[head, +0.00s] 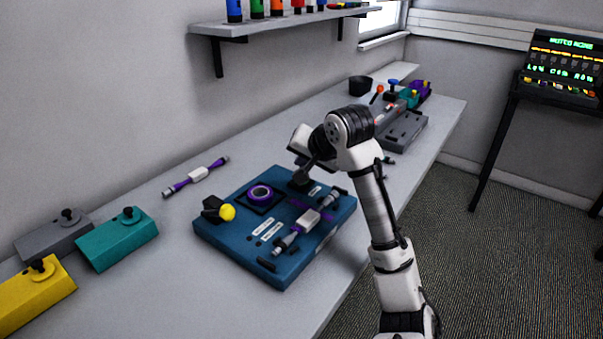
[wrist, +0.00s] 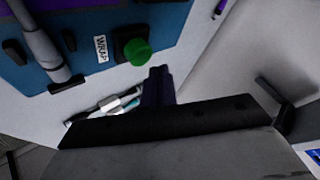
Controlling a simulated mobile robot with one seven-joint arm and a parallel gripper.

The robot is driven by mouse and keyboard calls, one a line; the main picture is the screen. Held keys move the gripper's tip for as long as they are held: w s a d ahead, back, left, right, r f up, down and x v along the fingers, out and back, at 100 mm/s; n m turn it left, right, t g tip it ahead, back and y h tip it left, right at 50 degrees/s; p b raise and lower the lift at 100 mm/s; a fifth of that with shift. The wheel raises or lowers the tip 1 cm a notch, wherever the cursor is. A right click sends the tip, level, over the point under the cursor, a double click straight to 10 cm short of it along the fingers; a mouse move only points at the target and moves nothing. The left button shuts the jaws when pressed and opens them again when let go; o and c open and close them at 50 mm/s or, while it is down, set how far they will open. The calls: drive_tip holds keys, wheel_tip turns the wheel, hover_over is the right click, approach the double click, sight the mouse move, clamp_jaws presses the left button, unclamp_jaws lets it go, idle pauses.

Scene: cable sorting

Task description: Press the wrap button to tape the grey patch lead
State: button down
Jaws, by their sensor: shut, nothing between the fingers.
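The green button (wrist: 137,50) sits in a dark housing on the blue board, beside a label reading WRAP (wrist: 100,48). My gripper (wrist: 157,82) is shut and empty, its fingertips just below the button in the wrist view; I see no contact. In the head view my gripper (head: 303,178) is over the back right part of the blue board (head: 225,243) and hides the button. A lead (head: 309,218) with grey ends and a pale middle block lies across the board; one grey end (wrist: 40,42) shows in the wrist view. Its cable colour is unclear.
A purple tape ring (head: 260,194) and a yellow knob (head: 227,212) are on the board. A purple lead (head: 197,175) lies behind it. Teal (head: 117,240), grey and yellow boxes stand left. Another lead (wrist: 112,105) lies on the bench beyond the board's edge.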

idle(0.4)
drive_tip(key=shift+f, duration=0.45)
drive_tip(key=shift+f, duration=0.6)
idle(0.6)
drive_tip(key=shift+r, duration=0.1)
drive_tip(key=shift+r+p, duration=0.95)
wheel_tip(320, 180, up, 6)
drive_tip(key=p, duration=0.6)
idle(0.5)
